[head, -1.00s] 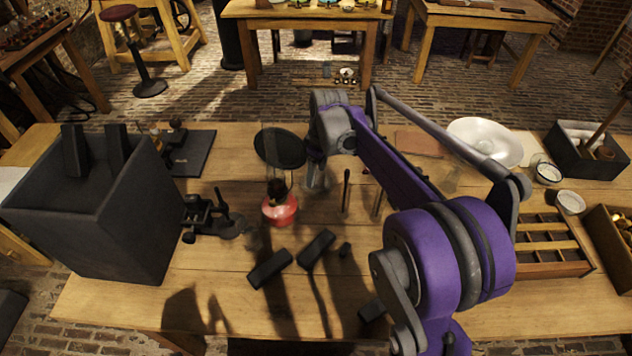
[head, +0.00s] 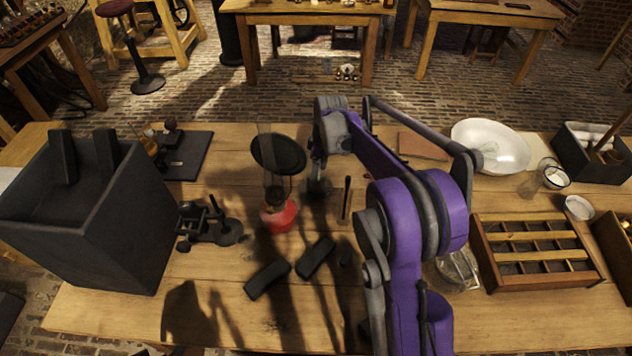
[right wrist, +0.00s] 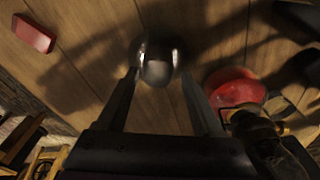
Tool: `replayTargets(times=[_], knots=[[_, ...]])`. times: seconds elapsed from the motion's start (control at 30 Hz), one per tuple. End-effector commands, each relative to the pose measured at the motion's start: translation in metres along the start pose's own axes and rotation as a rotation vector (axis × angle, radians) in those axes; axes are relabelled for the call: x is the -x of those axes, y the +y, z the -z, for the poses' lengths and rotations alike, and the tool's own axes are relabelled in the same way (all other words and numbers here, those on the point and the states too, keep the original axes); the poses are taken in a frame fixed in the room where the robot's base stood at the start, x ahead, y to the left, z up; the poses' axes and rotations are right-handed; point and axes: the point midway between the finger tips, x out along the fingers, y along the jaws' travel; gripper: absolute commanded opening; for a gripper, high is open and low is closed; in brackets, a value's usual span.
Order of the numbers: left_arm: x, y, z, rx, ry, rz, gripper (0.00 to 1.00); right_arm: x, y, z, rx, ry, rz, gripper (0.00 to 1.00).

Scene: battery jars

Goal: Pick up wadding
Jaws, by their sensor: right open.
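I cannot pick out the wadding for certain; no loose tuft shows clearly on the bench. My right gripper (right wrist: 157,76) is open in the right wrist view, pointing down over the bench. A shiny grey rounded thing (right wrist: 156,66) shows between its fingertips; I cannot tell whether they touch it. In the head view my purple right arm crosses the bench and hides part of it, and the fingertips are hard to make out. Two small glass jars (head: 556,177) (head: 578,208) with whitish contents stand at the right. My left gripper is not in view.
A red lamp (head: 279,215) stands left of my right arm; it also shows in the right wrist view (right wrist: 236,86). Two dark blocks (head: 267,280) (head: 316,258) lie in front. A black box (head: 130,225), white bowl (head: 490,146) and divided wooden tray (head: 485,262) surround the workspace.

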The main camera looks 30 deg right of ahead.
Motion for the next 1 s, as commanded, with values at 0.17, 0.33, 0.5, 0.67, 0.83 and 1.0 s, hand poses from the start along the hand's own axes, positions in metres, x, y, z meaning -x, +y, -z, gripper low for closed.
replayTargets(times=[0.17,0.33,0.5,0.67,0.83,1.0], knots=[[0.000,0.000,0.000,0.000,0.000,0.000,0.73,-0.013,0.000,0.001,0.000,0.000,0.000,0.68],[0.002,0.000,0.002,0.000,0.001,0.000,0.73,-0.039,0.002,0.005,0.000,0.000,0.000,0.68],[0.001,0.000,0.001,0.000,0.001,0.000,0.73,-0.057,0.002,0.004,-0.001,0.000,0.000,0.68],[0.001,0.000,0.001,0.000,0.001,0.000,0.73,-0.059,0.002,0.004,-0.001,0.000,0.000,0.68],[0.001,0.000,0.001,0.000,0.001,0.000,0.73,-0.059,0.002,0.004,-0.001,0.000,0.000,0.55],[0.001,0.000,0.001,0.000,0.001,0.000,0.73,-0.058,0.002,0.004,-0.001,0.000,0.000,0.24]])
